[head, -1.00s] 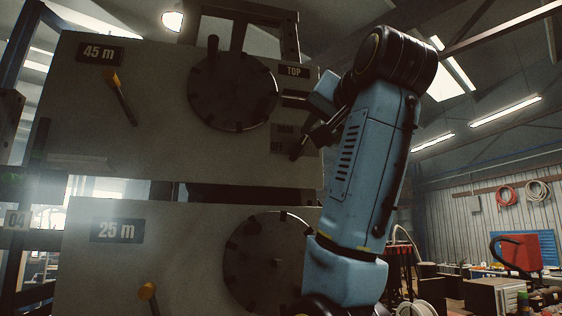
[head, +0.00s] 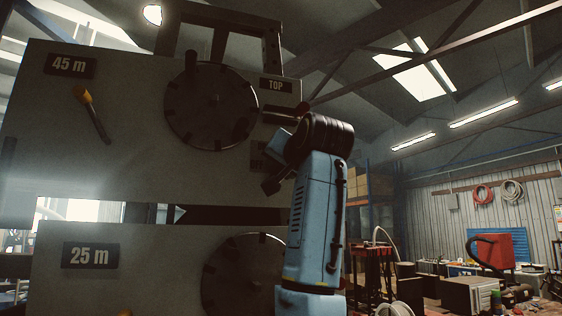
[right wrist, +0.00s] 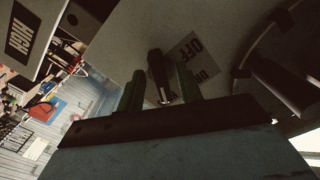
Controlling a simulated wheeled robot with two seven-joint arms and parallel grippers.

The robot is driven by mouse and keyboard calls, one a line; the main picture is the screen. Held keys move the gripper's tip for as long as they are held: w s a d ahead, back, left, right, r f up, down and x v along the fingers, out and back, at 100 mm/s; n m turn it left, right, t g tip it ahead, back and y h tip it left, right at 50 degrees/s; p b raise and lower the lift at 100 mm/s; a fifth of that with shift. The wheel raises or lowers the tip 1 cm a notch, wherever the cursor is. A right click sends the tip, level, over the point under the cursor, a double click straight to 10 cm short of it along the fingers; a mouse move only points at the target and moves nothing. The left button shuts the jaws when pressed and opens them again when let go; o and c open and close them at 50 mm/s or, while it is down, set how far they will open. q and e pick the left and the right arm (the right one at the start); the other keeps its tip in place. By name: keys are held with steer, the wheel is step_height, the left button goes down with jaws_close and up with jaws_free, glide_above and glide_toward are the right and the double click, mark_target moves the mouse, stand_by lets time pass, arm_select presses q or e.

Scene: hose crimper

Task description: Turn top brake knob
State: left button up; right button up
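The top brake knob (right wrist: 160,72) is a dark lever-like knob beside a plate marked OFF (right wrist: 197,52) in the right wrist view. My right gripper (right wrist: 159,92) is open, with one finger on each side of the knob. I see no clear contact between the fingers and the knob. In the head view the right arm and gripper (head: 271,168) are at the right edge of the upper panel (head: 180,165), below the TOP label (head: 276,85). There the arm hides most of the plate, and the knob cannot be made out. My left gripper is not in view.
A dark round disc (head: 211,105) is on the panel left of the gripper. A lever with a yellow tip (head: 85,95) is farther left, under the 45 m label (head: 70,66). A lower panel marked 25 m (head: 90,256) has another disc (head: 245,275).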

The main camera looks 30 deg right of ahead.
steer(key=c, duration=0.6)
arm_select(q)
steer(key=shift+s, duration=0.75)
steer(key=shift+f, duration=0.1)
arm_select(e)
steer(key=shift+n, duration=0.4)
arm_select(q)
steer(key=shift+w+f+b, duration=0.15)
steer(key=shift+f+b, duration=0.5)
steer(key=shift+b, duration=0.05)
arm_select(e)
steer(key=n, duration=1.1)
steer(key=shift+d, duration=0.15)
